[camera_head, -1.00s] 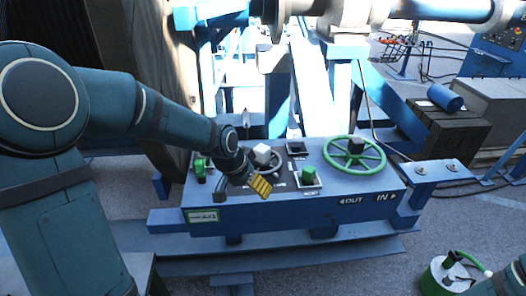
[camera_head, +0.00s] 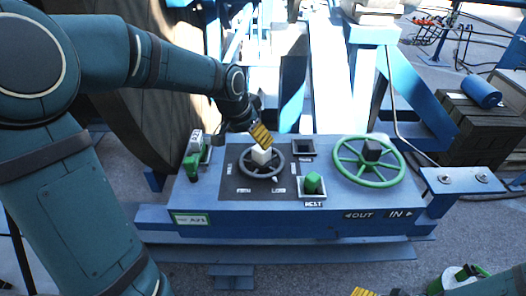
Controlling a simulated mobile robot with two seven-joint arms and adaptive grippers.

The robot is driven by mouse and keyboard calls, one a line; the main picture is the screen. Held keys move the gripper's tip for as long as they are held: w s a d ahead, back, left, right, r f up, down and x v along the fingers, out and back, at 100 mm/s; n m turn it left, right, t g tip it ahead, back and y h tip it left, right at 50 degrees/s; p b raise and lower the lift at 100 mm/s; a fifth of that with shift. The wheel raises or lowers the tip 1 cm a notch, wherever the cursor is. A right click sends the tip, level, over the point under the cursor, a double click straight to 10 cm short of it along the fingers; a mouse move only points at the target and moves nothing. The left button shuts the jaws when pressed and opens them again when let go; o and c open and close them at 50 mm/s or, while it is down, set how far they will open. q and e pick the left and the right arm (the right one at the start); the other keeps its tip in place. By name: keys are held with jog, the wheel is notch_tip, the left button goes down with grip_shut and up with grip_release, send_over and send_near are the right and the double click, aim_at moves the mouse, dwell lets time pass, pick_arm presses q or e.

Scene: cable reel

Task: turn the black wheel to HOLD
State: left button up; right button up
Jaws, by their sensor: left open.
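The black wheel (camera_head: 243,170) is a small dark ring on a dark plate on top of the blue control box. Yellow fingers of my right gripper (camera_head: 363,292) show at the bottom edge, mostly cut off.
A green wheel (camera_head: 368,183) with a dark hub block stands at the box's right. A green lever (camera_head: 193,161) stands at the left. A green canister (camera_head: 452,281) is at lower right.

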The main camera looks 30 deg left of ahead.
aim_at(260, 148)
pick_arm(q)
jog(key=x, duration=1)
jog(key=shift+w+f, duration=0.1)
jog(key=shift+w, duration=0.05)
jog(key=c, duration=1.3)
